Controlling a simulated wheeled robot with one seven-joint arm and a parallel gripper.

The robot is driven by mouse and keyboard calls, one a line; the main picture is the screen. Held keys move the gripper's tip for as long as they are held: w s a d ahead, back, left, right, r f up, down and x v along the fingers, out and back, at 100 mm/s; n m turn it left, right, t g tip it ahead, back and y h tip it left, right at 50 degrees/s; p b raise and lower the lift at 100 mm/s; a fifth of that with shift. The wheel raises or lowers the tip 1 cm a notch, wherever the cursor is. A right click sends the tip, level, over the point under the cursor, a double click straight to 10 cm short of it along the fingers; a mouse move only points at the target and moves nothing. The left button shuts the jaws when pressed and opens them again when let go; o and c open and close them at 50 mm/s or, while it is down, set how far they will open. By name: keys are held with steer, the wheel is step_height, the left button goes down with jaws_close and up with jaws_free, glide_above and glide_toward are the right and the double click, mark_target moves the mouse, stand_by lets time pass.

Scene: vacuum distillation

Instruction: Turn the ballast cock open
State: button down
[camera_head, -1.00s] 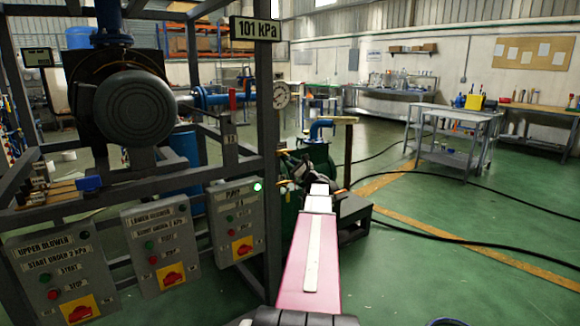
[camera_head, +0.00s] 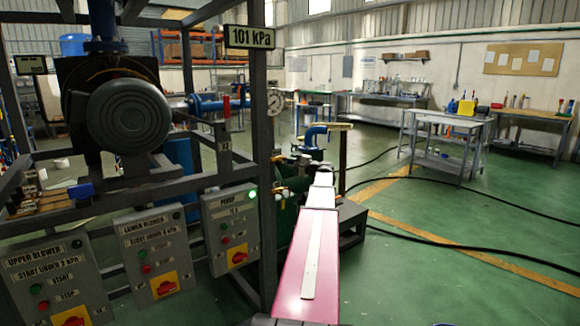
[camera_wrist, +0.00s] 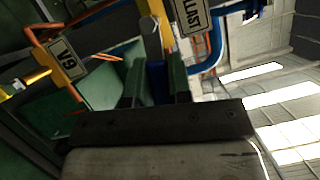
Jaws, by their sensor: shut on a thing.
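In the wrist view, a plate ending in "LLAST" (camera_wrist: 190,14) hangs at the top, beside a yellow fitting with a grey round end (camera_wrist: 150,28). Just below it, the narrow blue handle of the ballast cock (camera_wrist: 157,84) stands between the two dark green fingers of my gripper (camera_wrist: 157,76). My gripper is shut on this handle. The fingers hide its sides, and I cannot tell how far the cock is turned. In the head view, my pink arm reaches to the green pump (camera_head: 284,215) beside the frame; the gripper and handle are too small there to make out.
A yellow fitting with a "19" plate (camera_wrist: 62,56) and orange tubes lie left of my fingers; a blue pipe (camera_wrist: 214,50) curves on the right. The pump's control box (camera_head: 230,228) shows a lit green lamp. The gauge sign reads 101 kPa (camera_head: 250,37).

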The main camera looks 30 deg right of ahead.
steer(key=shift+r+n, duration=0.2)
steer(key=shift+n, duration=0.3)
steer(key=shift+g, duration=0.3)
steer(key=c, duration=1)
jaws_free()
steer(key=shift+c, duration=0.2)
steer(key=v, duration=1.1)
steer(key=shift+a, duration=0.1)
